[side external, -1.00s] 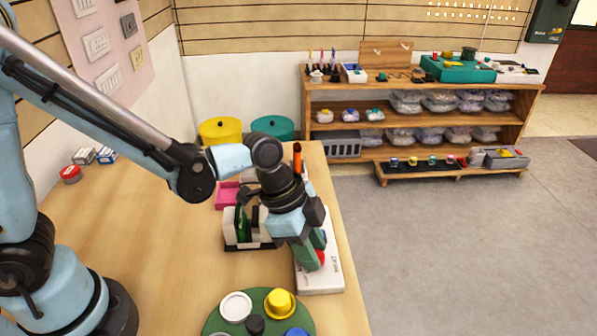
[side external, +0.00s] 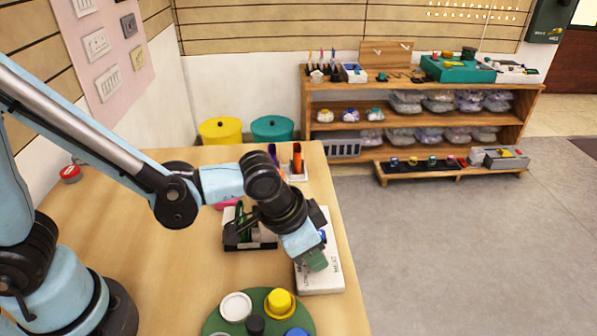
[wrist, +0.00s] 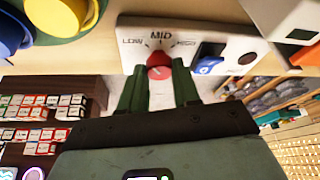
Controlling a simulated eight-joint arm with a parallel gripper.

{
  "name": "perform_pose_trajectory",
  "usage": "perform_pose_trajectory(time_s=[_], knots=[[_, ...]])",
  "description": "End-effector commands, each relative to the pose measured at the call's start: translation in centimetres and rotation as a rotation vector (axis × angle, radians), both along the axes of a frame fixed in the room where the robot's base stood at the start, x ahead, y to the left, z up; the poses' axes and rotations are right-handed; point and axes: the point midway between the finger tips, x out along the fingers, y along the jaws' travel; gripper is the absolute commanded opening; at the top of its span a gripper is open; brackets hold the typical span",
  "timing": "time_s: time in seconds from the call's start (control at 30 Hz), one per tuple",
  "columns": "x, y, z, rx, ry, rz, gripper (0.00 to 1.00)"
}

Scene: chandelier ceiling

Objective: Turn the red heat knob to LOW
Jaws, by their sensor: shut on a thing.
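The red heat knob (wrist: 159,61) sits on a white panel (wrist: 222,45) in the wrist view, below the printed words LOW, MID and HIGH. Its upper end lies under MID; its exact pointing is hard to tell. My gripper (wrist: 160,90) has its green fingers on both sides of the knob, shut on it. In the side view my gripper (side external: 314,262) is tilted down onto the white panel (side external: 322,281), and the knob is hidden behind it.
A blue knob (wrist: 208,66) sits right of the red one on the panel. A dark holder (side external: 236,244) is close left of my gripper. Bare table lies farther left.

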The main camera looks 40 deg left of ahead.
Motion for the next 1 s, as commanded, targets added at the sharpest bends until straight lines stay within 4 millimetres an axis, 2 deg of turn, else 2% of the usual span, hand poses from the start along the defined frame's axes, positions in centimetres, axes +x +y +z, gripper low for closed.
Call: perform_pose_trajectory(time_s=[0.33,0.8,0.83,0.97,1.0], knots=[[-0.05,-0.12,0.01,0.000,0.000,0.113,0.01],[-0.04,-0.12,0.00,-0.002,0.001,0.128,0.01],[-0.04,-0.12,0.00,-0.001,0.002,0.128,0.36],[-0.04,-0.10,-0.01,-0.001,0.002,0.127,0.56],[-0.04,-0.10,-0.01,-0.001,0.002,0.127,0.57]])
